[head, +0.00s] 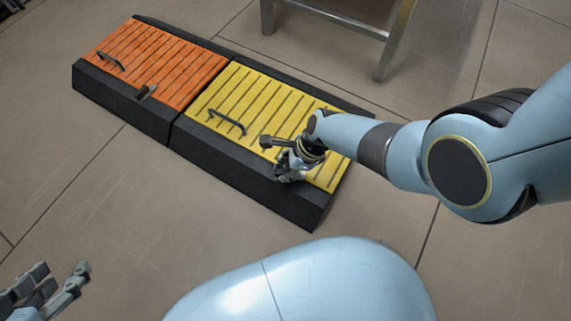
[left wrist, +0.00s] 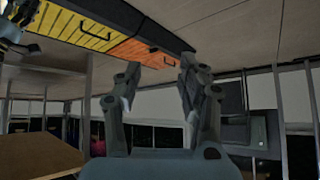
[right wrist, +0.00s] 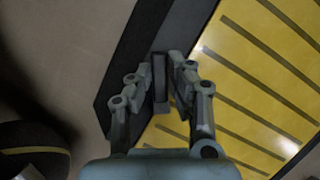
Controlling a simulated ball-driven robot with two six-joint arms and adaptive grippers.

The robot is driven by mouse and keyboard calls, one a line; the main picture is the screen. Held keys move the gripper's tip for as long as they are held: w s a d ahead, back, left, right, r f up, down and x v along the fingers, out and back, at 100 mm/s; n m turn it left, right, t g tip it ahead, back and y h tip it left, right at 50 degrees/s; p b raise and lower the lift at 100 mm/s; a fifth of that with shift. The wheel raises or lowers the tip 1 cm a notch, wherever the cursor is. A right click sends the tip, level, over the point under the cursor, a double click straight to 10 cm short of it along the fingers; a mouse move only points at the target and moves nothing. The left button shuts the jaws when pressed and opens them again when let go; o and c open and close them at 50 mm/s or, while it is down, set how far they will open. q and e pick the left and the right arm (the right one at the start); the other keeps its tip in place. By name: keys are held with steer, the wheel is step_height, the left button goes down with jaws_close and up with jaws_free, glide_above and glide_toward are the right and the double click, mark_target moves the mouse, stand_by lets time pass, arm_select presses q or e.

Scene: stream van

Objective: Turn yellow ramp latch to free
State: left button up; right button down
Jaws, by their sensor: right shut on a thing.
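The yellow ramp (head: 232,95) lies on the floor in a black frame, with ridges across its top and a dark handle (head: 227,122). My right gripper (head: 284,174) is low over its near right edge. In the right wrist view its fingers are shut on a dark bar, the yellow ramp latch (right wrist: 159,72), by the border of yellow panel and black frame. In the head view my gripper mostly hides the latch. My left gripper (head: 62,272) is open and empty at the lower left; its spread fingers also show in the left wrist view (left wrist: 158,78).
An orange ramp (head: 150,55) adjoins the yellow one on the left, with its own handle (head: 110,62) and dark latch (head: 147,91). A metal-legged stand (head: 335,25) is behind the ramps. The floor (head: 85,190) in front of the ramps is clear.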

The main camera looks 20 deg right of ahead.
steer(key=m, duration=0.1)
steer(key=m+t+p, duration=0.1)
steer(key=shift+s+a+r+m, duration=0.1)
steer(key=shift+r+m, duration=0.05)
steer(key=shift+m, duration=0.25)
arm_select(q)
steer(key=shift+s+r+g+p, duration=0.25)
steer(key=shift+r+g, duration=0.3)
steer(key=shift+r, duration=0.2)
steer(key=shift+s+r+g+p, duration=0.15)
steer(key=shift+r+g+p, duration=0.05)
steer(key=shift+r+g, duration=0.45)
steer(key=shift+s+r+g+p, duration=0.25)
steer(key=shift+r+g, duration=0.25)
steer(key=shift+r, duration=0.3)
arm_select(e)
steer(key=shift+s+m+t+h, duration=0.1)
steer(key=shift+m+t+h, duration=0.5)
steer(key=shift+m, duration=1.1)
steer(key=c, duration=1.3)
jaws_free()
steer(key=shift+a, duration=0.1)
steer(key=shift+s+r, duration=0.1)
steer(key=shift+r, duration=0.1)
steer(key=shift+v, duration=3.4)
